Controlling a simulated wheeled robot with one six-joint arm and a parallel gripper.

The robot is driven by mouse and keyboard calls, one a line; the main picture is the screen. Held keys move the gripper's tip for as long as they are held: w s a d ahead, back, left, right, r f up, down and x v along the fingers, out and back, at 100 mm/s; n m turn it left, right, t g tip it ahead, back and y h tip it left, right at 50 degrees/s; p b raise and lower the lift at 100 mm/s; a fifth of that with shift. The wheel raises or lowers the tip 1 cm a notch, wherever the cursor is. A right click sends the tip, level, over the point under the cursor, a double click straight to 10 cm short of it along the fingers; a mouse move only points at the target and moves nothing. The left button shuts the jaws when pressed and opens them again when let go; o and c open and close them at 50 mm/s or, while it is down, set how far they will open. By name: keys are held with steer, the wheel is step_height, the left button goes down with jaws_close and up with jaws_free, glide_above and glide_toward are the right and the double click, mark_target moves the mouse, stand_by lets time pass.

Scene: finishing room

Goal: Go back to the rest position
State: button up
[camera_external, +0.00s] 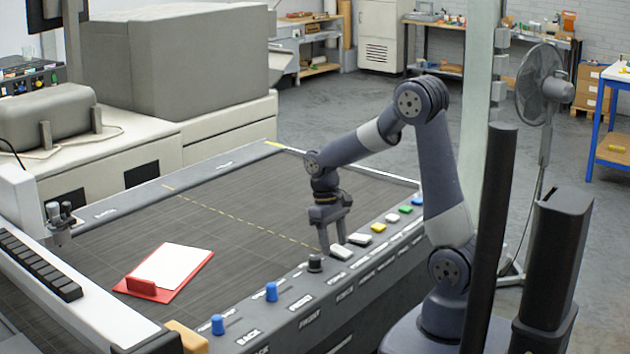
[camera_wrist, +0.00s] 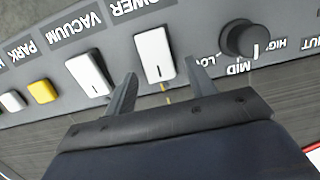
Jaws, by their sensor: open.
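My gripper (camera_external: 333,243) points down over the front edge of the dark machine bed, just by the control strip. Its two fingers are apart and nothing is between them. In the wrist view my gripper (camera_wrist: 160,72) has its fingers on either side of the lower end of the white POWER switch (camera_wrist: 154,54). I cannot tell whether they touch the panel. The white VACUUM switch (camera_wrist: 87,74) is to the left and the black knob (camera_wrist: 244,39) to the right. My arm is bent, reaching left from my base.
A red clipboard (camera_external: 143,287) with white paper lies on the bed. A standing fan (camera_external: 541,85) is at the right. Most of the bed is clear.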

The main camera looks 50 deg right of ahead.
steer(key=shift+b, duration=0.3)
steer(key=shift+s+t+b, duration=0.2)
steer(key=shift+t+b, duration=0.3)
steer(key=shift+t, duration=0.2)
step_height(320, 180, up, 11)
step_height(320, 180, down, 11)
steer(key=shift+r, duration=0.2)
steer(key=shift+w+g+p, duration=0.25)
steer(key=shift+g+p, duration=0.45)
steer(key=shift+p, duration=0.25)
steer(key=shift+w+f+g+p, duration=0.15)
steer(key=shift+f+g+p, duration=0.05)
steer(key=shift+g+p, duration=0.4)
steer(key=shift+w+f+g+p, duration=0.15)
steer(key=shift+g+p, duration=0.3)
steer(key=shift+g, duration=0.15)
steer(key=v, duration=1)
steer(key=s+f+m+t+b, duration=0.1)
steer(key=s+m, duration=0.5)
steer(key=m, duration=1.1)
steer(key=t+b, duration=0.1)
steer(key=b, duration=0.1)
steer(key=shift+s+d+m+t+b, duration=0.2)
steer(key=shift+d+m+t+b, duration=0.2)
